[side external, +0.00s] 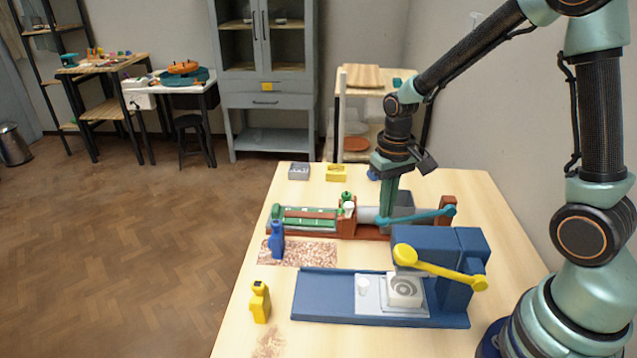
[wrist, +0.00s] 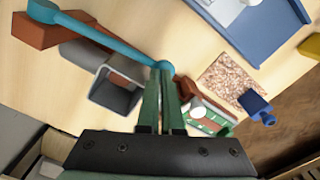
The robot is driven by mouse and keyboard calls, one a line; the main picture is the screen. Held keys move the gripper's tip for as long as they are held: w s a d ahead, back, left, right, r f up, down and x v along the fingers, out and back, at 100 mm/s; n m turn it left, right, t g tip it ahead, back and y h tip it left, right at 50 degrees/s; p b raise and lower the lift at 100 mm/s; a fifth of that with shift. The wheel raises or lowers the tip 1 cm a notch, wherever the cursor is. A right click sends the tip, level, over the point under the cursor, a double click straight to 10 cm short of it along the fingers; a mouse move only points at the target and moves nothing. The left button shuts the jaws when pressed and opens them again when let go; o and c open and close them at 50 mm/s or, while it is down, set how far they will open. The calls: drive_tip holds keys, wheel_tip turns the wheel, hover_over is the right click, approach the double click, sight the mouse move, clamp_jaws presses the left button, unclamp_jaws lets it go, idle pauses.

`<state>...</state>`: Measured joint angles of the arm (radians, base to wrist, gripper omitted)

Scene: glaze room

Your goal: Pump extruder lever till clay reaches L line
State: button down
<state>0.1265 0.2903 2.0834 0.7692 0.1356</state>
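The extruder has a brown base (side external: 362,232), a grey barrel and hopper (side external: 403,203), and a green tray (side external: 296,224) with white marks too small to read. Its teal lever (side external: 428,216) runs from a brown post at right to a round end by my fingertips; the lever (wrist: 112,42) shows at upper left in the wrist view. A white round piece, perhaps clay, (wrist: 195,113) sits at the tray's barrel end. My gripper (wrist: 164,76) points down with its fingers close together at the lever's round end. Whether they clasp it or only touch it is unclear.
A blue press (side external: 455,262) with a yellow lever stands in front of the extruder. Grey (side external: 299,172) and yellow (side external: 336,173) blocks sit at the back.

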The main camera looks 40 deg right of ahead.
wheel_tip(320, 180, up, 10)
idle(1.2)
idle(0.5)
wheel_tip(320, 180, up, 5)
drive_tip(key=shift+f, duration=0.1)
idle(0.4)
drive_tip(key=s+a+r+n+t, duration=0.1)
drive_tip(key=s+a+n+t, duration=0.2)
drive_tip(key=s, duration=0.4)
drive_tip(key=shift+s+a+t, duration=0.3)
drive_tip(key=shift+a+t, duration=0.5)
drive_tip(key=shift+t, duration=0.5)
drive_tip(key=shift+r, duration=0.15)
idle(0.4)
